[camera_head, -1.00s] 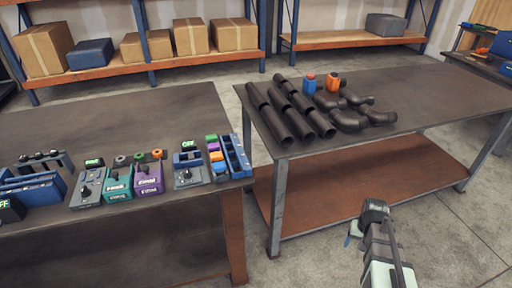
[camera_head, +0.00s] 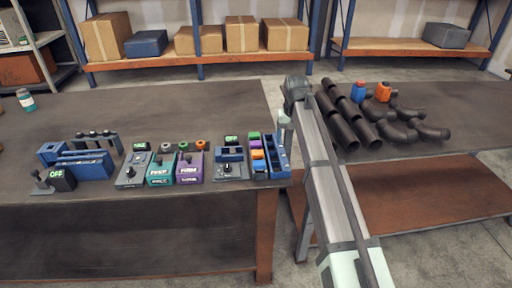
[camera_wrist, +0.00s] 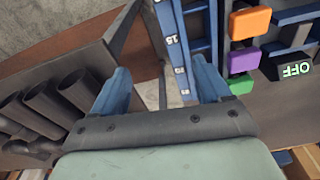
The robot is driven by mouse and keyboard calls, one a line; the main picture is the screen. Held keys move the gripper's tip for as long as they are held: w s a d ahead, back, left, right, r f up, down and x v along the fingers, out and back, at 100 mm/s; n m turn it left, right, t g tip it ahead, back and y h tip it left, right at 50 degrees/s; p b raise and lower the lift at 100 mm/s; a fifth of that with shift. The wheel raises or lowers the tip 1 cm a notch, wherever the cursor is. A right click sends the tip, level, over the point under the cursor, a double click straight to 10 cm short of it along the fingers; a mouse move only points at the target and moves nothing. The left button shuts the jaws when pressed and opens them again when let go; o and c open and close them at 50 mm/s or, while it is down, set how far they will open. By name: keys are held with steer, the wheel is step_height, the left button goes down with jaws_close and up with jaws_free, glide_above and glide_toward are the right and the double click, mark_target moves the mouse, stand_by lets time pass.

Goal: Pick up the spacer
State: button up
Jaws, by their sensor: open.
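I cannot tell for sure which thing is the spacer. Small coloured blocks sit beside a blue slotted holder (camera_head: 278,153) at the left table's right end. In the wrist view they show as an orange block (camera_wrist: 250,22), a purple block (camera_wrist: 244,60) and a green block (camera_wrist: 241,84). Small dark, green and orange rings (camera_head: 183,146) stand behind the teal and purple boxes. My gripper (camera_wrist: 161,88) is open, its two blue fingers apart with nothing between them. It is above the table's right edge, near the blue holder's numbered strip (camera_wrist: 172,50).
Grey, teal (camera_head: 160,170) and purple boxes line the left table's front edge, with a grey-blue device (camera_head: 230,165) marked OFF. The right table holds dark pipes (camera_head: 345,125), elbows (camera_head: 400,115) and blue and orange bottles. A gap separates the tables. The left table's back is mostly clear.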

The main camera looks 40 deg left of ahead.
steer(key=s+a+r+n, duration=0.1)
steer(key=s+a+r, duration=0.5)
steer(key=a+r, duration=0.35)
glide_above(256, 143)
steer(key=f, duration=0.8)
steer(key=shift+s+d, duration=0.35)
steer(key=shift+s, duration=0.05)
steer(key=shift+w+a+f, duration=0.15)
steer(key=shift+f, duration=0.85)
steer(key=shift+w+a+f, duration=0.1)
steer(key=shift+a+f, duration=0.05)
steer(key=shift+f, duration=0.9)
steer(key=shift+w+a+f, duration=0.15)
steer(key=shift+f, duration=0.85)
steer(key=c, duration=1.2)
